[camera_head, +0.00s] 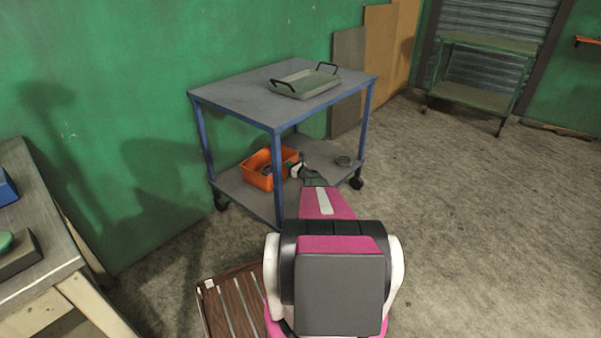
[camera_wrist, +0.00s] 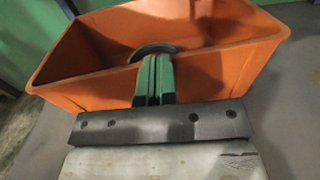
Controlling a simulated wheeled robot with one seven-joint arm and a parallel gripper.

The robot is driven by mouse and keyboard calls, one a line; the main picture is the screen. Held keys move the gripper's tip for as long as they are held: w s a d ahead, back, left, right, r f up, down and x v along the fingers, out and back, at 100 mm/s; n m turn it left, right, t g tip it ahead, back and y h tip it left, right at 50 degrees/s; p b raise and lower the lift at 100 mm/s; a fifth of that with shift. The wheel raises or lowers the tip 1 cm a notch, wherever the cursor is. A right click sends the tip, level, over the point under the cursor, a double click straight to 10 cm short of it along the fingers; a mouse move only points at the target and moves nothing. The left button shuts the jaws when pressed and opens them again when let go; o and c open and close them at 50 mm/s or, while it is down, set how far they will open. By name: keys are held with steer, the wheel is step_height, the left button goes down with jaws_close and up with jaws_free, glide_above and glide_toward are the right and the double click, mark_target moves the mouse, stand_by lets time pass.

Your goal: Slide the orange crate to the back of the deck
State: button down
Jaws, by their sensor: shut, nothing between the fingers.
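The orange crate (camera_head: 262,182) stands on the lower deck (camera_head: 240,195) of a blue-framed cart, toward the left of that deck. In the wrist view the open crate (camera_wrist: 85,75) fills the upper half, with a dark round thing (camera_wrist: 153,52) inside it. My gripper (camera_head: 297,168) reaches in over the lower deck at the crate's right side. In the wrist view my gripper (camera_wrist: 154,64) is shut, its green fingers together and empty, in front of the crate's near wall. I cannot tell whether the fingertips touch the wall.
A grey tray with dark handles (camera_head: 305,83) sits on the cart's top deck (camera_head: 240,93). A blue cart leg (camera_head: 278,180) stands in front of the crate. A green wall (camera_head: 130,60) is behind.

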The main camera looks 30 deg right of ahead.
steer(key=x, duration=0.7)
